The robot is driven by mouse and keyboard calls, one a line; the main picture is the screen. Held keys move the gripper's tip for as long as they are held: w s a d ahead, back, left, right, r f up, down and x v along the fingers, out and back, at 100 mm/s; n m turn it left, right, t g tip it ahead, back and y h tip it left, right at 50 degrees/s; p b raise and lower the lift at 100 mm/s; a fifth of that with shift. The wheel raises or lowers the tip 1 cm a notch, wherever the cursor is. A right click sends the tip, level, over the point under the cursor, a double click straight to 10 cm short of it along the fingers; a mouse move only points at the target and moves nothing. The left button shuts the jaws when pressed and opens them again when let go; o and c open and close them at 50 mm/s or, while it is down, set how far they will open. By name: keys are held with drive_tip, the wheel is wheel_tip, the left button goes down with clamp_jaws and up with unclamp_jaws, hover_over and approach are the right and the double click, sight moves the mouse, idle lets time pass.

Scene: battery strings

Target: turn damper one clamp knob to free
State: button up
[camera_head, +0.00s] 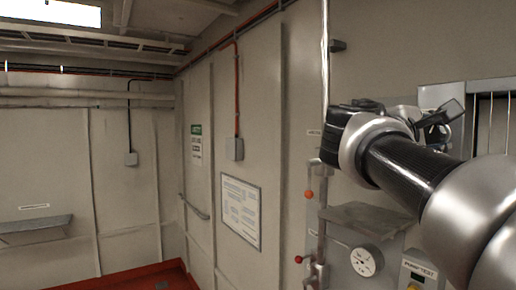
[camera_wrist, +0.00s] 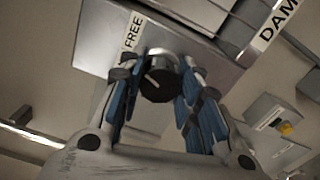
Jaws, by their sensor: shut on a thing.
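The clamp knob (camera_wrist: 158,90) is a dark round knob on a pale collar, on the grey plate (camera_wrist: 208,62) in the wrist view. A white line on its face points up and left, roughly toward the FREE label (camera_wrist: 133,31). A label starting with DAM (camera_wrist: 279,22) is at the upper right, cut off by the frame. My gripper (camera_wrist: 160,84) has its blue-padded fingers on both sides of the knob and is shut on it. In the head view my gripper (camera_head: 440,122) is at the right, by the wall panel; the knob cannot be made out there.
A grey shelf (camera_head: 362,217) juts from the wall below my arm, with a round gauge (camera_head: 366,261) under it. A vertical pipe with an orange ball (camera_head: 309,194) stands left of my arm. A small box with a yellow part (camera_wrist: 285,128) is at right in the wrist view.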

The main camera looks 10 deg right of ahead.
drive_tip(key=shift+m+b, duration=1.75)
drive_tip(key=shift+m, duration=0.45)
drive_tip(key=o, duration=1.1)
drive_tip(key=shift+r, duration=0.1)
drive_tip(key=shift+a, duration=0.1)
drive_tip(key=v, duration=1.2)
